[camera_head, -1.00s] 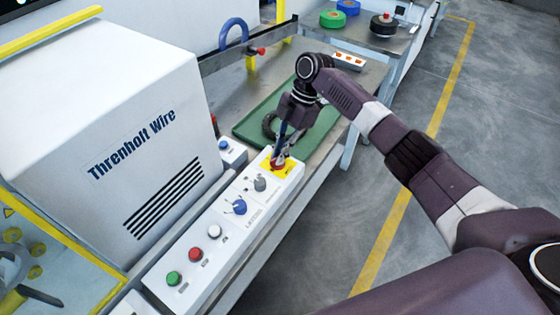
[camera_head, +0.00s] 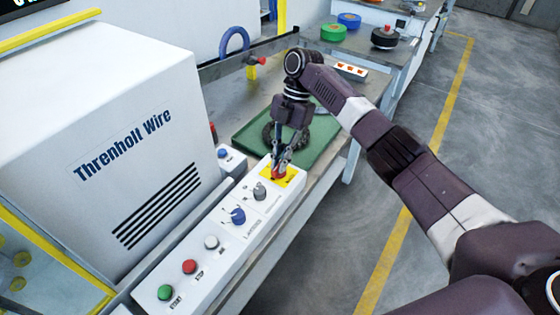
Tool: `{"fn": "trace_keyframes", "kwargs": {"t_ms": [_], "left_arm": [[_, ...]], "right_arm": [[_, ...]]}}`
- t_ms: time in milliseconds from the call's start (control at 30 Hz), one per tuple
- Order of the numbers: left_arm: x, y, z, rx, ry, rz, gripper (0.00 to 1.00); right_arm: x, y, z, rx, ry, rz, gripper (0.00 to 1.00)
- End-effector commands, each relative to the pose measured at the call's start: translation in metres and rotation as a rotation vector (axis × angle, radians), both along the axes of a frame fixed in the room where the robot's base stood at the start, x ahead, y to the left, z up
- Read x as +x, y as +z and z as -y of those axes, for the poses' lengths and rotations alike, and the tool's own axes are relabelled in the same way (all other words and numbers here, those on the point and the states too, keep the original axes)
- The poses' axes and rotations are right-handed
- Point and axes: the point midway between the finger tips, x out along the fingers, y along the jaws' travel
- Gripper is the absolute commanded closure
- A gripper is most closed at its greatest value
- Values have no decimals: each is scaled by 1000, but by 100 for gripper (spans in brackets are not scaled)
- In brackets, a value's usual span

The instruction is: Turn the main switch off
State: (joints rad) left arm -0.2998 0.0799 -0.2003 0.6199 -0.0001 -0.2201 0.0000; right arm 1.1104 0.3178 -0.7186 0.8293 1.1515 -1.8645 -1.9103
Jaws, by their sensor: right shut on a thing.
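The main switch (camera_head: 277,174) is a red knob on a yellow plate (camera_head: 293,176) at the far end of the white control panel (camera_head: 216,266). My right gripper (camera_head: 279,166) points down over the plate and is shut on the red knob. The fingers cover much of the knob, so which way it points cannot be made out. My left gripper is not in view.
The panel also carries a grey knob (camera_head: 259,191), a blue knob (camera_head: 237,215), and white (camera_head: 211,242), red (camera_head: 189,266) and green (camera_head: 165,292) buttons. The white Threnholt Wire machine (camera_head: 105,150) stands on the left. A green mat (camera_head: 316,152) lies behind my right gripper.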

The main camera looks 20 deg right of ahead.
Motion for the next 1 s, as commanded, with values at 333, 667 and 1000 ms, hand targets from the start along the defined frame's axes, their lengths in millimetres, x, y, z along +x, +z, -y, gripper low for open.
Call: {"fn": "trace_keyframes", "kwargs": {"t_ms": [333,667,1000], "left_arm": [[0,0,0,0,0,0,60],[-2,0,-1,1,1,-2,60],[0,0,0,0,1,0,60]], "right_arm": [[0,0,0,0,1,2,74],[1,2,1,0,0,1,73],[16,57,18,0,-2,4,73]]}}
